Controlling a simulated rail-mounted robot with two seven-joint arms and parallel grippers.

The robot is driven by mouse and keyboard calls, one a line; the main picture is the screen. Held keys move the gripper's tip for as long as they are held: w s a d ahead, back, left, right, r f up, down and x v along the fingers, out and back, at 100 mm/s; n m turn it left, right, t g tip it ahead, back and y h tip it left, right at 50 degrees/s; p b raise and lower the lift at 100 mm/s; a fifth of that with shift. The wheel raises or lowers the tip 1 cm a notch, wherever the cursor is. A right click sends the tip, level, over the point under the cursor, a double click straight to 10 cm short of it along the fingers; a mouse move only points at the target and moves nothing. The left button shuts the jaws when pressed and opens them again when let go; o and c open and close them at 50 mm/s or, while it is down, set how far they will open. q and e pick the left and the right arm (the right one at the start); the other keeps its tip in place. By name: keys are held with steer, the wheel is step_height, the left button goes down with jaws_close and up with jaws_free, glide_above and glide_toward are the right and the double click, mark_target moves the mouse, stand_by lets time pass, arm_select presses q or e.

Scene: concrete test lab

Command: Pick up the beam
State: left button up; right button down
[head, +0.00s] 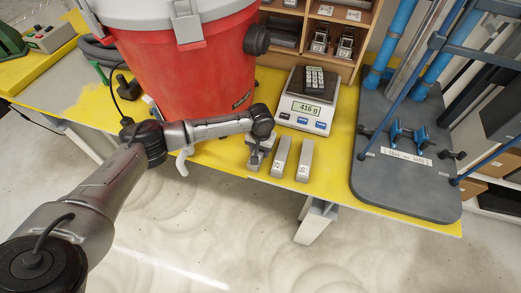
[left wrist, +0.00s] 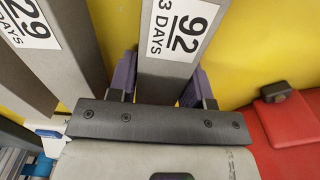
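Three grey beams lie side by side near the front edge of the yellow table. The left beam (head: 254,161) is partly hidden by my left gripper (head: 259,150). The middle beam (head: 281,157) and the right beam (head: 304,160) are clear of it. In the left wrist view, the purple fingers of my left gripper (left wrist: 160,88) stand on both sides of the beam labelled 92, 3 DAYS (left wrist: 170,70). They are very close to its sides; I cannot tell whether they press on it. A neighbouring beam (left wrist: 75,45) lies to the left there. My right gripper is not in view.
A large red bucket (head: 185,70) stands close behind my left forearm. A scale (head: 307,105) reading 416 g sits behind the beams. A dark grey board (head: 405,185) with a blue-posted rig is to the right. The yellow table (head: 345,150) has a narrow bare strip beside the right beam.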

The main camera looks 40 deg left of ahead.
arm_select(q)
steer(key=c, duration=0.7)
jaws_close()
steer(key=shift+r, duration=0.15)
